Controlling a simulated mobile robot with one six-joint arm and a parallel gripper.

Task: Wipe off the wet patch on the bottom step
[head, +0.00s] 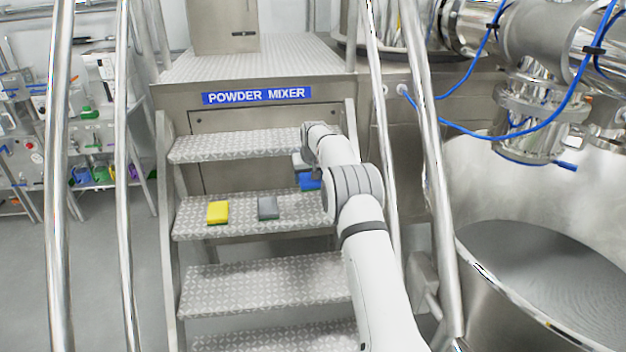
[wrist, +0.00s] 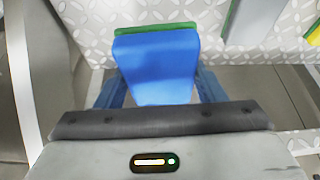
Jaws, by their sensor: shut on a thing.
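My gripper (wrist: 155,88) is shut on a blue sponge (wrist: 157,62) with a green scouring layer along its far edge. In the head view the blue sponge (head: 309,182) shows beside my wrist, at the right end of the second step from the top; my arm partly hides it. I cannot tell whether it touches the step. A yellow sponge (head: 218,212) and a grey sponge (head: 268,208) lie on that same step. The lowest step in view (head: 275,338) is cut off by the frame's lower edge and partly covered by my arm. No wet patch is discernible.
Metal handrails (head: 121,180) flank the stairs on both sides. A step (head: 262,284) between the sponges' step and the lowest one is bare. A large steel bowl (head: 530,310) stands at right, with blue hoses above. Shelves with bottles stand at left.

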